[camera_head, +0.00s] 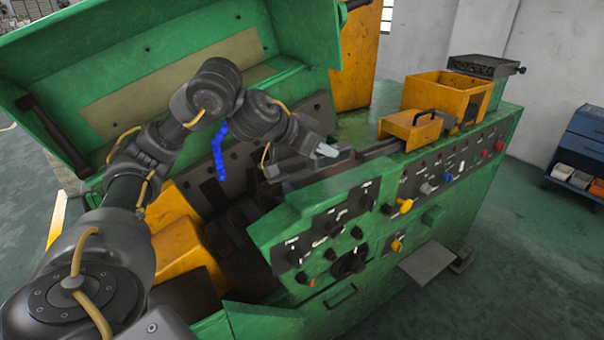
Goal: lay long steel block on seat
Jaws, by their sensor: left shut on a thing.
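My left arm reaches in from the left over the open green machine. My left gripper (318,148) is shut on a small pale grey piece, which I take to be the long steel block (327,150); only its end shows past the fingers. The gripper and block are above the dark metal parts behind the front panel. The seat cannot be told apart clearly from these dark parts, and my gripper hides some of them. I cannot tell whether the block touches anything below. My right gripper is not in view.
The green lid (170,70) stands open behind my arm. A blue segmented hose (218,150) hangs beside my wrist. The control panel (340,235) with knobs lies in front. An orange box (450,90) stands on the right, with a blue cabinet (585,140) beyond.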

